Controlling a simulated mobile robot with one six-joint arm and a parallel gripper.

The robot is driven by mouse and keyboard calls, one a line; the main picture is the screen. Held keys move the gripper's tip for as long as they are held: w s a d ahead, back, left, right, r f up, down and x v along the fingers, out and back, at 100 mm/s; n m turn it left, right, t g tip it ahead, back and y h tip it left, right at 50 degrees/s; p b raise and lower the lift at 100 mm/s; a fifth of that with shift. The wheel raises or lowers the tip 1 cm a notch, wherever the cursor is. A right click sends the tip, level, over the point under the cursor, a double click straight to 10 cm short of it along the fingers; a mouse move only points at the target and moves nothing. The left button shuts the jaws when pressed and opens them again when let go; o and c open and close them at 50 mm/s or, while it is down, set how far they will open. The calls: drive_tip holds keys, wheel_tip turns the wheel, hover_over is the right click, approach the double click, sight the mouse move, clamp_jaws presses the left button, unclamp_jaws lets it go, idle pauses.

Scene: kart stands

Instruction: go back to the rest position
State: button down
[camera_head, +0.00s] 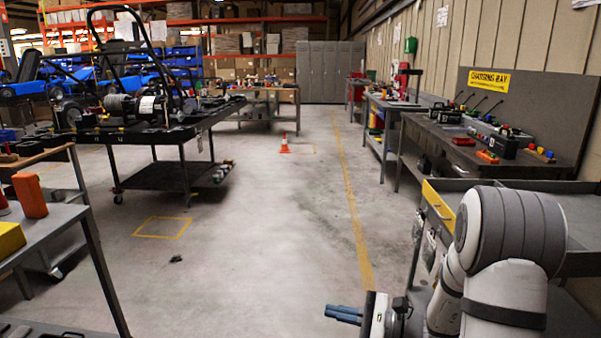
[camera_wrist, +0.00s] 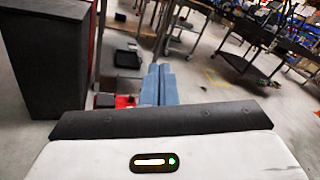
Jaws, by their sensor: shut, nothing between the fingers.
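My gripper (camera_head: 344,313) shows at the bottom of the head view, with its blue fingers pointing left over the concrete floor. In the wrist view, the two blue fingers (camera_wrist: 159,85) lie side by side and touch. Nothing is held between them. My white and grey arm is folded at the lower right of the head view, in front of a cart with a yellow drawer (camera_head: 438,205).
A kart stand (camera_head: 160,176) stands at the left. A grey table (camera_head: 62,218) is at the near left. A charging bench (camera_head: 440,140) lines the right wall. An orange cone (camera_head: 285,145) stands on the floor. The middle aisle is clear. A dark cabinet (camera_wrist: 45,60) is at the wrist view's left.

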drive_tip(key=s+a+r+n+g+h+p, duration=0.3)
drive_tip(key=s+r+n+g+h+p, duration=0.6)
drive_tip(key=s, duration=0.6)
drive_tip(key=s+d+r+n+t+h+p, duration=0.2)
drive_tip(key=d+r+n+h, duration=0.1)
drive_tip(key=d+r+n, duration=0.1)
drive_tip(key=s+d+r+n+t+h+p, duration=0.2)
drive_tip(key=d+r+n+t+h, duration=0.1)
drive_tip(key=r, duration=0.4)
drive_tip(key=d+n+h, duration=0.1)
drive_tip(key=d, duration=0.1)
drive_tip(key=shift+s+d+r+t+h+p, duration=0.25)
drive_tip(key=shift+d+r+t+h+p, duration=0.05)
drive_tip(key=shift+d+r+p, duration=0.1)
